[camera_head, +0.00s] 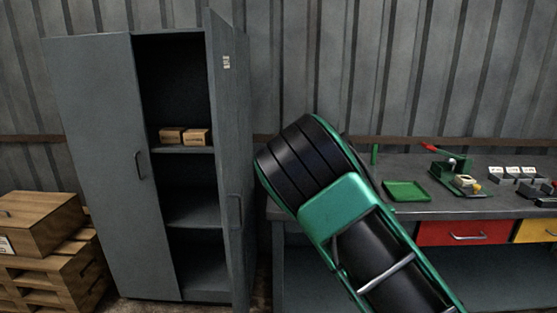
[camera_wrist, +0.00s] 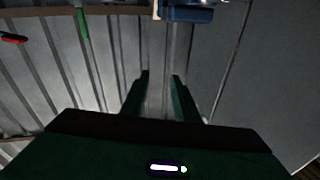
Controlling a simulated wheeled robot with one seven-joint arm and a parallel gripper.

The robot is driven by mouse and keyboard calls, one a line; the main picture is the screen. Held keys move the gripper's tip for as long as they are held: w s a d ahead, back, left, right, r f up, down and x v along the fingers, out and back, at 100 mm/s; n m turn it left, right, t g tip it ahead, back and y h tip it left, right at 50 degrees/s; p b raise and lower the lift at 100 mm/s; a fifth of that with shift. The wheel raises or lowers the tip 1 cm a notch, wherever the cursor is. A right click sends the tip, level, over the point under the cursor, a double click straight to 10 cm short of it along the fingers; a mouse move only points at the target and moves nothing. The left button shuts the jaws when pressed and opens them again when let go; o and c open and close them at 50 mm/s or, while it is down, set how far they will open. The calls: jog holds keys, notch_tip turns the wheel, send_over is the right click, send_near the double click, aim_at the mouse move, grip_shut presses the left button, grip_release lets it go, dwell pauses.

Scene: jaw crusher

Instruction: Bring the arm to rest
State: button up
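My arm (camera_head: 375,255), green and black, rises from the bottom of the head view in front of the workbench. Its end is bent away, and the gripper does not show there. In the wrist view my gripper (camera_wrist: 161,88) has two dark green fingers with a clear gap between them. Nothing is held between them. Grey corrugated wall and a plain grey surface show beyond the fingers.
A grey cabinet (camera_head: 95,165) stands at left, one door open, with small boxes (camera_head: 196,137) inside. A wooden crate (camera_head: 38,222) sits on pallets. The workbench (camera_head: 400,207) at right holds a green tray (camera_head: 406,191) and a red-handled green device (camera_head: 447,172).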

jog(key=s+d+f+m+g+h, duration=0.15)
jog(key=d+m+h, duration=0.3)
jog(key=d, duration=0.65)
jog(key=s+d+f+m+g+h, duration=0.1)
jog(key=s+d+m+g+h, duration=0.25)
jog(key=d+h, duration=0.45)
jog(key=s+d+f+m+g, duration=0.3)
jog(key=s+d+f+g, duration=0.25)
jog(key=s+d, duration=0.5)
jog(key=s+g+y, duration=0.4)
jog(key=s, duration=0.9)
jog(key=s+a+r+n+g+y, duration=0.2)
jog(key=s+a, duration=0.3)
jog(key=s, duration=0.4)
jog(key=s+a+r+n+g+y, duration=0.1)
jog(key=s+a+r+g+y, duration=0.1)
jog(key=s+a, duration=0.4)
jog(key=s+y, duration=0.1)
jog(key=s, duration=0.3)
jog(key=shift+s+n, duration=0.25)
jog(key=shift+n, duration=0.15)
